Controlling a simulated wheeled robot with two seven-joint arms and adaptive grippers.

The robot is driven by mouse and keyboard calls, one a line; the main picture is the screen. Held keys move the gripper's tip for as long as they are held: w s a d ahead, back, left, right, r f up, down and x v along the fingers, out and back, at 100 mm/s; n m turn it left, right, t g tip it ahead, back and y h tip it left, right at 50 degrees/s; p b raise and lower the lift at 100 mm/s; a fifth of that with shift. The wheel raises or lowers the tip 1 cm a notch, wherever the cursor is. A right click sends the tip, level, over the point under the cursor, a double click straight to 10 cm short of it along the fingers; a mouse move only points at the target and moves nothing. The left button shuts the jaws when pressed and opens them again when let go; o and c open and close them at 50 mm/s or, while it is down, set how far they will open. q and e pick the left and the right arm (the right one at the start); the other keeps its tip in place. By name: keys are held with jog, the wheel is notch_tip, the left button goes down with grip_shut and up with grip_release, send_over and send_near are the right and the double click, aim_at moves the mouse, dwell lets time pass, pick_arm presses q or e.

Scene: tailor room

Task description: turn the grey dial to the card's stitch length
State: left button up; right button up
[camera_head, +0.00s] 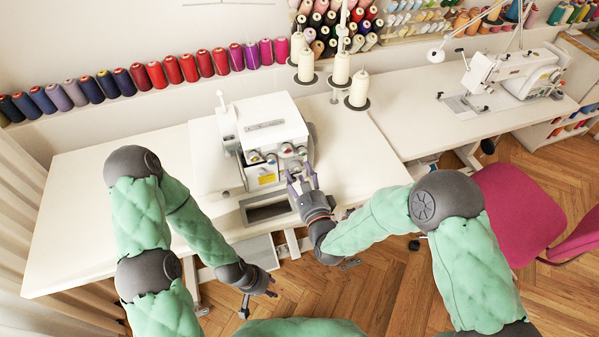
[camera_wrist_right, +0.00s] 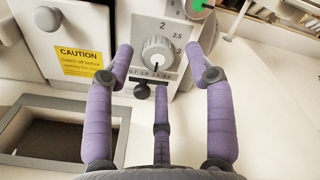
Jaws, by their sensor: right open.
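The grey dial (camera_wrist_right: 158,50) sits on the white face of the overlock machine (camera_head: 268,125), with printed numbers including 2, 2.5 and 3 around it. I cannot tell which number it points to. My right gripper (camera_wrist_right: 160,66) is open, its purple fingers spread to the left and right of the dial and a third finger below. A gap shows between the fingers and the dial. In the head view the right gripper (camera_head: 303,181) is in front of the machine's lower right. My left gripper (camera_head: 258,293) hangs low before the table, seemingly open and empty. I cannot make out the card.
A black slider knob (camera_wrist_right: 142,91) is just below the dial, and a green-centred dial (camera_wrist_right: 198,6) is above right. A yellow caution label (camera_wrist_right: 80,62) is to the left. Thread cones (camera_head: 359,89) stand behind the machine. The white table (camera_head: 110,215) is clear at left.

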jog(key=v, duration=1)
jog(key=shift+s+d, duration=0.15)
jog(key=shift+s, duration=0.2)
